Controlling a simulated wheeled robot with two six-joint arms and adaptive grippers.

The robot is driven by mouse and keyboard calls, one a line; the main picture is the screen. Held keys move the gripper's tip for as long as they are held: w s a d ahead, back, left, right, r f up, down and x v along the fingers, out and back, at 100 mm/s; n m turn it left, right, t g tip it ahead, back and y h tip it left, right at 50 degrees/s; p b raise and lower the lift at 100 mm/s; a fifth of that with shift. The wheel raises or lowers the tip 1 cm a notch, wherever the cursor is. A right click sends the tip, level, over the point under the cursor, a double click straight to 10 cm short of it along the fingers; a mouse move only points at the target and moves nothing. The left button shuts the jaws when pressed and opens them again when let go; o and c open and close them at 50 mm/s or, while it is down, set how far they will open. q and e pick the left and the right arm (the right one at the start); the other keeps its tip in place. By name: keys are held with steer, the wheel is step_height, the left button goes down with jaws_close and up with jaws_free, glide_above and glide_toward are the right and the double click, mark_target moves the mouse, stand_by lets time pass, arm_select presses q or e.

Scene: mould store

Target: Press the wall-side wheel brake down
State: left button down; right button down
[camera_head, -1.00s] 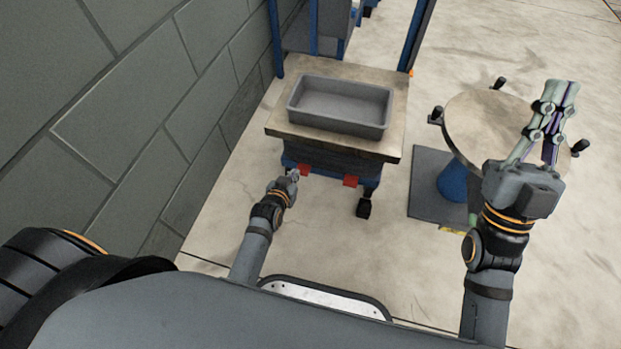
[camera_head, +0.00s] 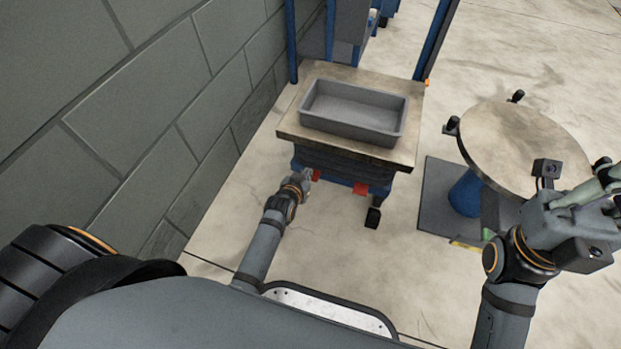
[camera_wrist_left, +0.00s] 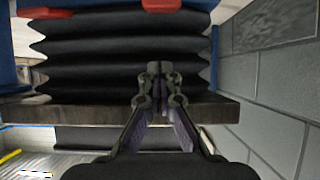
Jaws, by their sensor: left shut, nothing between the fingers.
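The wall-side brake is a small red pedal (camera_head: 316,175) low on the front of the lift table (camera_head: 405,154). A second red pedal (camera_head: 360,188) sits to its right. My left gripper (camera_head: 306,175) is shut and empty, close beside the wall-side pedal; contact cannot be told. The left wrist view looks inverted. There the shut fingertips (camera_wrist_left: 160,68) stand before the black bellows (camera_wrist_left: 100,60), with the wall-side pedal (camera_wrist_left: 165,5) at the top edge, apart from the tips in the picture. My right gripper (camera_head: 606,190) is at the right edge, its fingers partly cut off.
A grey tray (camera_head: 352,112) rests on the lift table. A block wall (camera_head: 150,90) runs close along the left. A black caster (camera_head: 373,218) stands below the table's right side. A round-topped stand (camera_head: 515,140) is at the right.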

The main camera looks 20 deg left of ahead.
arm_select(q)
steer(key=b, duration=0.3)
glide_above(311, 180)
steer(key=f, duration=0.2)
steer(key=w+f, duration=0.1)
steer(key=shift+f, duration=0.4)
steer(key=shift+s+f+b, duration=0.25)
steer(key=shift+f+b, duration=0.25)
steer(key=shift+f, duration=0.1)
steer(key=shift+s+f+b, duration=0.25)
steer(key=shift+f+b, duration=0.2)
steer(key=shift+f, duration=0.15)
steer(key=shift+s+f, duration=0.2)
steer(key=shift+f, duration=0.15)
steer(key=shift+f+b, duration=0.1)
steer(key=shift+b, duration=0.25)
